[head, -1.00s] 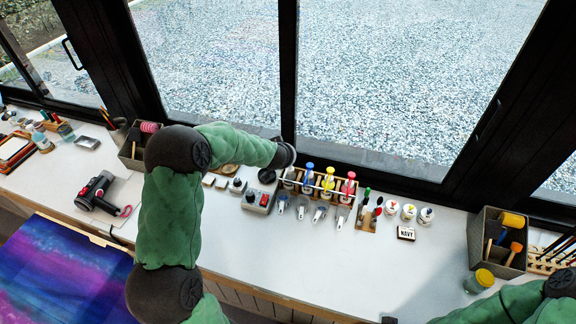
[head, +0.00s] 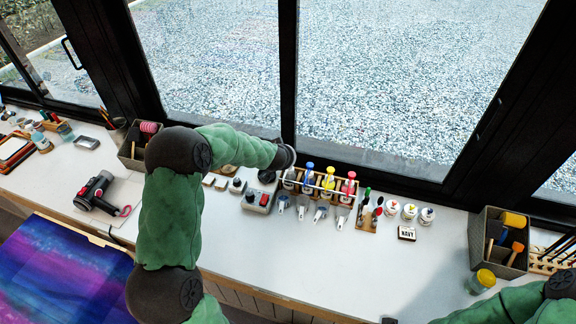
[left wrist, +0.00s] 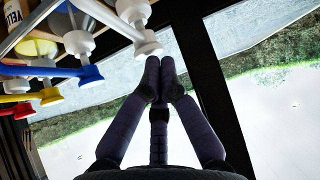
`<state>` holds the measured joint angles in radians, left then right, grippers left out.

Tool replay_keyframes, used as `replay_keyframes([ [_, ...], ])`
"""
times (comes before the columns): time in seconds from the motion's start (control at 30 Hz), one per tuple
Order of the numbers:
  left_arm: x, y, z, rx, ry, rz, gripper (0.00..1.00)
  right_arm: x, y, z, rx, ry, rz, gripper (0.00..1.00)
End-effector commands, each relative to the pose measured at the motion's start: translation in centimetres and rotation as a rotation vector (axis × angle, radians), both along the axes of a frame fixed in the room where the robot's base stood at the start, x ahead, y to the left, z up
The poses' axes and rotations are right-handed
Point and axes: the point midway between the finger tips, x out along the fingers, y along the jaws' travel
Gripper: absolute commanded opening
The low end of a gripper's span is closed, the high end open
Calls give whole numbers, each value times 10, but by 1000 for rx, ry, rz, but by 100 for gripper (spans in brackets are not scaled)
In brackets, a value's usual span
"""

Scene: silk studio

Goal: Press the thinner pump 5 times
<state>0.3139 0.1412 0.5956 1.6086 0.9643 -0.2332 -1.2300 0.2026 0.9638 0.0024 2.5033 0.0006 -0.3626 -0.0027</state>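A wooden rack (head: 318,192) holds several pump bottles in a row near the window. The leftmost, with a pale pump (head: 290,174), is closest to my left wrist; I take it as the thinner, though no label is legible. In the left wrist view its white pump head (left wrist: 148,46) is at top centre. My left gripper (left wrist: 160,66) is shut and empty, its fingertips together right by that pump head; I cannot tell whether they touch it. In the head view my left gripper is hidden by its wrist. My right gripper is out of view; only its arm shows at lower right.
Blue (head: 309,167), yellow (head: 329,171) and red (head: 351,176) pumps stand to the right in the rack. A grey box with a red switch (head: 259,200) sits left of it. Window frames rise close behind. The table's front middle is clear.

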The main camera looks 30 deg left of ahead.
Motion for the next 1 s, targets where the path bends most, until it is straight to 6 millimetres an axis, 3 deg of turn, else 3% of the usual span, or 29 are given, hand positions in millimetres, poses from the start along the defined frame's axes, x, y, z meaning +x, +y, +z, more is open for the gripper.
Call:
replay_keyframes([
  [0.67, -1, -1, -9, -2, 4, -1, 0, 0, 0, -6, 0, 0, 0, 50],
  [1.0, -1, -1, -2, -1, 4, -1, 0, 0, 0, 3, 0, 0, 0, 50],
])
